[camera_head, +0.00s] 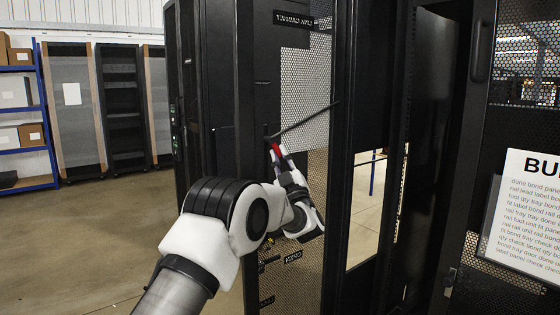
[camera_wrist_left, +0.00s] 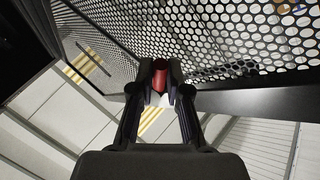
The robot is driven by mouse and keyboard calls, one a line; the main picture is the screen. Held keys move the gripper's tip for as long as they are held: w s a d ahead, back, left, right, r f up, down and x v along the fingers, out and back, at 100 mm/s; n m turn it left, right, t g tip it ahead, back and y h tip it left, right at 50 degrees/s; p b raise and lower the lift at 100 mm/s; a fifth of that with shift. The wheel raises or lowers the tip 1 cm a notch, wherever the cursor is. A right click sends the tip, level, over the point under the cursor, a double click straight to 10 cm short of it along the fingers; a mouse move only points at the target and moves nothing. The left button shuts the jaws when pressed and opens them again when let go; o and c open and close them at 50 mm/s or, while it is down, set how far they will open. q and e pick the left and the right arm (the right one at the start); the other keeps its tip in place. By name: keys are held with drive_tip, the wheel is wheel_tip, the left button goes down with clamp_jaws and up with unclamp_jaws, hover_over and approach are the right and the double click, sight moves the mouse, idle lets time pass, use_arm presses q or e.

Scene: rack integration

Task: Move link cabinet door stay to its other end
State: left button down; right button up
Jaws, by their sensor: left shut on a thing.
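The link cabinet (camera_head: 220,90) is tall and black, with a perforated door panel (camera_head: 308,75) and a sign (camera_head: 293,20) whose lettering looks mirrored. The door stay (camera_head: 308,119) shows as a thin dark rod slanting up to the right across the panel. My left gripper (camera_head: 278,155) is at the rod's lower left end, shut on a red part there, seemingly the stay's grip. In the left wrist view the red piece (camera_wrist_left: 160,78) sits between the fingertips, below the perforated panel (camera_wrist_left: 225,35). The stay's joints are too small to make out. My right gripper is out of view.
A black rack frame (camera_head: 375,120) and another perforated door (camera_head: 520,50) with a white printed sign (camera_head: 525,215) stand at the right. A blue shelf unit (camera_head: 44,130) with boxes and several racks stand at the back left. The floor (camera_head: 90,235) at left is clear.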

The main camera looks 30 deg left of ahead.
use_arm(q)
drive_tip(key=c, duration=1.4)
unclamp_jaws()
drive_tip(key=v, duration=1.2)
